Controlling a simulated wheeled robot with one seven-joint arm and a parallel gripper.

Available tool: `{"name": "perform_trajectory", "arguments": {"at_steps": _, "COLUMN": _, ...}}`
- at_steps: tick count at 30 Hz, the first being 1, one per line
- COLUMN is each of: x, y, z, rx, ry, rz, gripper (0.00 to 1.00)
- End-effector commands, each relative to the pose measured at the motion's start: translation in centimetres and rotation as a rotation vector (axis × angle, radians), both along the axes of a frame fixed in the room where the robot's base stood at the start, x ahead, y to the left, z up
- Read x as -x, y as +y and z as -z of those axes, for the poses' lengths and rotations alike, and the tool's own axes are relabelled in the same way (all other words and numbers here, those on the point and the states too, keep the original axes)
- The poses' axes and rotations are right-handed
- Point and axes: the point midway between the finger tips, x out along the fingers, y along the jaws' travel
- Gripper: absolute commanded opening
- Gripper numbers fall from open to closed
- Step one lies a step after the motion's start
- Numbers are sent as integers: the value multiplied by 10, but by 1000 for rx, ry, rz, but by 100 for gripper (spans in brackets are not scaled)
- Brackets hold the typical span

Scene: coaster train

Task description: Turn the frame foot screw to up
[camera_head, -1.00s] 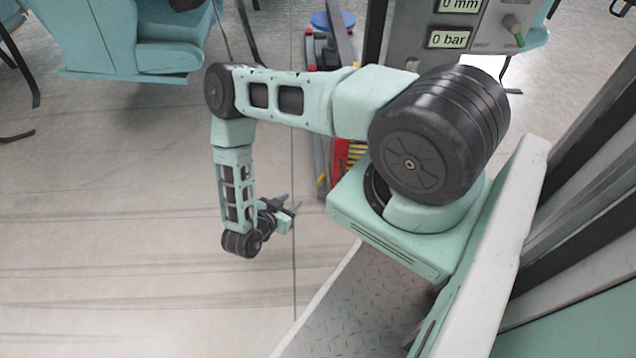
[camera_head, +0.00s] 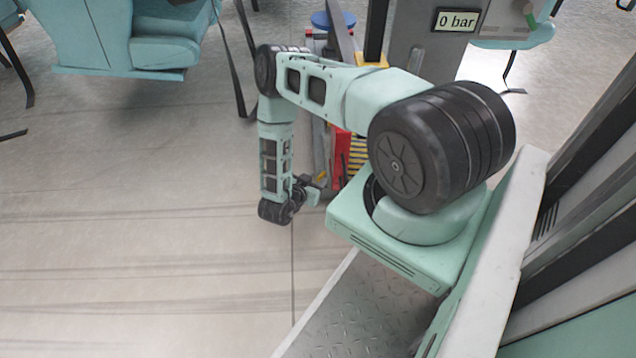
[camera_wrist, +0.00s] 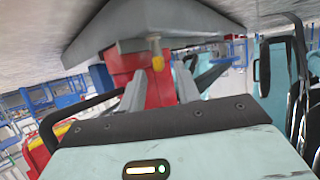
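My gripper (camera_head: 316,184) hangs low at the end of my bent arm in the head view, left of a red and yellow stand foot (camera_head: 346,155). In the wrist view my gripper (camera_wrist: 158,82) shows two grey fingers spread apart with nothing gripped between them. Ahead of them is a red block (camera_wrist: 124,62) below a grey plate (camera_wrist: 150,22). A small yellow-tipped part (camera_wrist: 157,62) sticks out in front of the red block, roughly between the fingers and apart from them. I cannot tell for sure whether it is the foot screw or how it is turned.
A grey console post (camera_head: 410,50) with a "0 bar" display (camera_head: 456,20) stands behind my arm. Teal seats (camera_head: 130,35) hang at the upper left, with a dark strap beside them. The floor (camera_head: 120,220) at left is clear.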

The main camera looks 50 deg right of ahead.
Motion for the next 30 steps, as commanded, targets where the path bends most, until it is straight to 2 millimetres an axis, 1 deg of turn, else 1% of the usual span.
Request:
{"name": "perform_trajectory", "arguments": {"at_steps": 1, "x": -1, "y": -6, "z": 5, "rx": 1, "ry": -2, "rz": 2, "gripper": 33}}
{"name": "perform_trajectory", "arguments": {"at_steps": 6, "x": -1, "y": -15, "z": 7, "rx": 0, "ry": 0, "rz": 0, "gripper": 33}}
{"name": "perform_trajectory", "arguments": {"at_steps": 15, "x": -2, "y": -17, "z": 7, "rx": 0, "ry": 1, "rz": 0, "gripper": 33}}
{"name": "perform_trajectory", "arguments": {"at_steps": 17, "x": -2, "y": -16, "z": 7, "rx": 0, "ry": 1, "rz": 0, "gripper": 16}}
{"name": "perform_trajectory", "arguments": {"at_steps": 18, "x": -2, "y": -16, "z": 7, "rx": 0, "ry": 0, "rz": 0, "gripper": 5}}
{"name": "perform_trajectory", "arguments": {"at_steps": 19, "x": -2, "y": -16, "z": 7, "rx": 0, "ry": 1, "rz": 0, "gripper": 0}}
{"name": "perform_trajectory", "arguments": {"at_steps": 26, "x": -1, "y": -16, "z": 5, "rx": 1, "ry": 1, "rz": -20, "gripper": 0}}
{"name": "perform_trajectory", "arguments": {"at_steps": 30, "x": 2, "y": -16, "z": 0, "rx": 2, "ry": 4, "rz": -123, "gripper": 0}}
